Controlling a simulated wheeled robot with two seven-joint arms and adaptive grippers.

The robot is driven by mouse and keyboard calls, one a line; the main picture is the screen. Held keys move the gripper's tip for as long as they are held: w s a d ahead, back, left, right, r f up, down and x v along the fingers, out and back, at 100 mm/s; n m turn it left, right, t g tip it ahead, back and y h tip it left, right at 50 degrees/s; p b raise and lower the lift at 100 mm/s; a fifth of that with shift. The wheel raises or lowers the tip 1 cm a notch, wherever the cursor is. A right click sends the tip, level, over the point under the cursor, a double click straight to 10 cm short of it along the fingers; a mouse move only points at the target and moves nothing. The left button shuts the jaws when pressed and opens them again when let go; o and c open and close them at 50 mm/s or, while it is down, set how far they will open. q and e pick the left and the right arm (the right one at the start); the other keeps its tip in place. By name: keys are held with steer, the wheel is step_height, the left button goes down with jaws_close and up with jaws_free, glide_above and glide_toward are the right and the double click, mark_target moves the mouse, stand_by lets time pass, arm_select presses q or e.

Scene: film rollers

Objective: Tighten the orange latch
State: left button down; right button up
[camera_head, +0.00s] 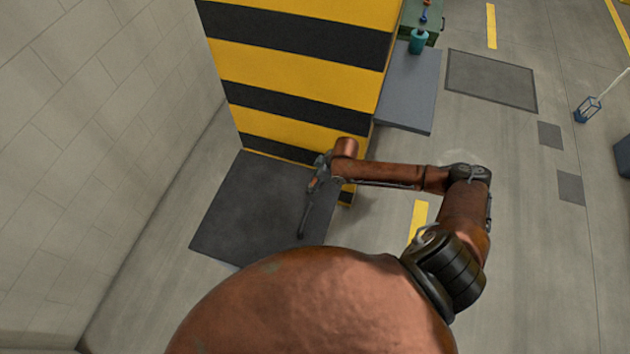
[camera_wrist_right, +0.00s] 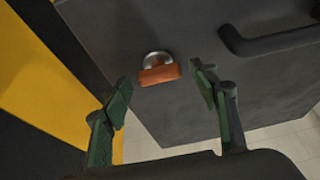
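The orange latch (camera_wrist_right: 159,75) shows in the right wrist view as a short orange tab on a round silver base, set on a dark grey panel (camera_wrist_right: 185,110). My right gripper (camera_wrist_right: 163,84) is open, its two green fingers apart on either side of the latch in the picture. I see no finger touching it. In the head view my right gripper (camera_head: 319,178) is small, beside the striped block. The latch cannot be made out there. My left gripper is not in view.
A dark handle (camera_wrist_right: 272,40) stands out from the panel at the upper right of the wrist view. A yellow-and-black striped block (camera_head: 300,65) stands close to my right gripper. A pale wall (camera_head: 90,130) runs along the left. Open floor (camera_head: 530,260) lies on the right.

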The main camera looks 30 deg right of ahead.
steer(key=c, duration=1)
steer(key=shift+r+m+p, duration=0.2)
steer(key=shift+m+p, duration=0.2)
steer(key=shift+p, duration=0.45)
steer(key=m+h+p, duration=0.1)
steer(key=m+p, duration=0.2)
steer(key=m+h+p, duration=0.1)
steer(key=m+p, duration=0.1)
steer(key=p, duration=0.2)
steer(key=m+t+h+p, duration=0.1)
steer(key=m+p, duration=0.2)
steer(key=p, duration=0.1)
steer(key=shift+s+a+m, duration=0.1)
steer(key=shift+a+m, duration=0.2)
steer(key=shift+a, duration=0.05)
steer(key=m+h+p, duration=0.1)
steer(key=m+p, duration=0.1)
steer(key=m, duration=0.1)
steer(key=shift+f+m+h, duration=0.1)
steer(key=shift+m+h, duration=0.2)
steer(key=shift+h, duration=0.1)
steer(key=shift+a+m+g+h+p, duration=0.1)
steer(key=shift+m+g+h+p, duration=0.25)
steer(key=shift+m, duration=0.75)
steer(key=shift+m+g+h, duration=0.25)
steer(key=shift+m+h, duration=0.2)
steer(key=shift+m, duration=0.65)
